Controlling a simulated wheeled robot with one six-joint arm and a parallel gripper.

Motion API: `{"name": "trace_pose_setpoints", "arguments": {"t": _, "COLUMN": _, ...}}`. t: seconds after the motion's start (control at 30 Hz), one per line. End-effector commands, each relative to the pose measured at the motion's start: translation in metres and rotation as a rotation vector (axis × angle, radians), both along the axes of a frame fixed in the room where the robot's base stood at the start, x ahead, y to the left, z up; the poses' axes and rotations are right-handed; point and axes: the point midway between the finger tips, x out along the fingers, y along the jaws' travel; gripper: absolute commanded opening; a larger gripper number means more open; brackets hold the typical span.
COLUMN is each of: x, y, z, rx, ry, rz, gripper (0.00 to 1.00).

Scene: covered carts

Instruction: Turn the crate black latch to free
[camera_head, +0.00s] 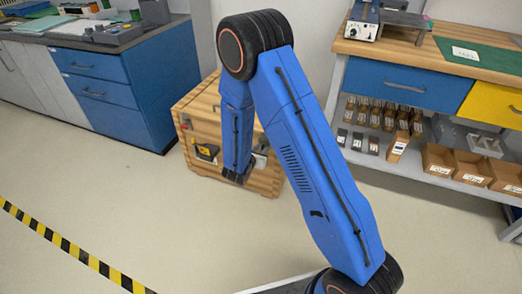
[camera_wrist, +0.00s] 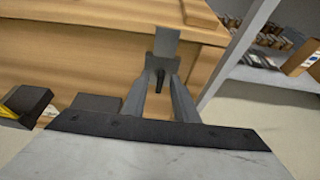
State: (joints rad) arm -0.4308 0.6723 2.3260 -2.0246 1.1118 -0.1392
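The wooden crate (camera_head: 190,103) stands on the floor behind my blue arm, and its front fills the upper wrist view (camera_wrist: 70,50). A black piece with a yellow mark (camera_head: 207,152) is on its front; it shows at the left edge of the wrist view (camera_wrist: 27,104). I cannot tell whether this is the black latch. My gripper (camera_wrist: 160,72) points at the crate front, its two grey fingers close together. A small dark piece (camera_wrist: 159,80) shows between them, and a grey plate (camera_wrist: 166,43) just beyond the tips. Contact is unclear. My arm hides part of the crate front.
A blue drawer cabinet (camera_head: 105,85) stands left of the crate. A workbench with a blue drawer (camera_head: 405,84) and a shelf of small boxes (camera_head: 398,147) stands right. Yellow-black tape (camera_head: 75,250) crosses the floor at left. The floor before the crate is clear.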

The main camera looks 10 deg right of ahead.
Motion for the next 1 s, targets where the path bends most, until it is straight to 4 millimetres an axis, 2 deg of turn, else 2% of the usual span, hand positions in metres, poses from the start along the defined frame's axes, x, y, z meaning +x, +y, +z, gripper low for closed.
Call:
{"name": "trace_pose_setpoints", "arguments": {"t": 0.17, "x": 0.0000, "y": 0.0002, "z": -0.0001, "rx": 0.000, "ry": 0.000, "rz": 0.000, "gripper": 0.27}}
{"name": "trace_pose_setpoints", "arguments": {"t": 0.27, "x": -0.0002, "y": 0.0002, "z": -0.0001, "rx": 0.000, "ry": 0.000, "rz": 0.000, "gripper": 0.03}}
{"name": "trace_pose_setpoints", "arguments": {"t": 0.3, "x": -0.0002, "y": 0.0002, "z": -0.0001, "rx": 0.000, "ry": 0.000, "rz": 0.000, "gripper": 0.00}}
{"name": "trace_pose_setpoints", "arguments": {"t": 0.67, "x": 0.0005, "y": 0.0002, "z": -0.0001, "rx": -0.008, "ry": 0.006, "rz": 0.000, "gripper": 0.00}}
{"name": "trace_pose_setpoints", "arguments": {"t": 1.0, "x": 0.0020, "y": 0.0025, "z": -0.0007, "rx": -0.135, "ry": 0.098, "rz": 0.000, "gripper": 0.00}}
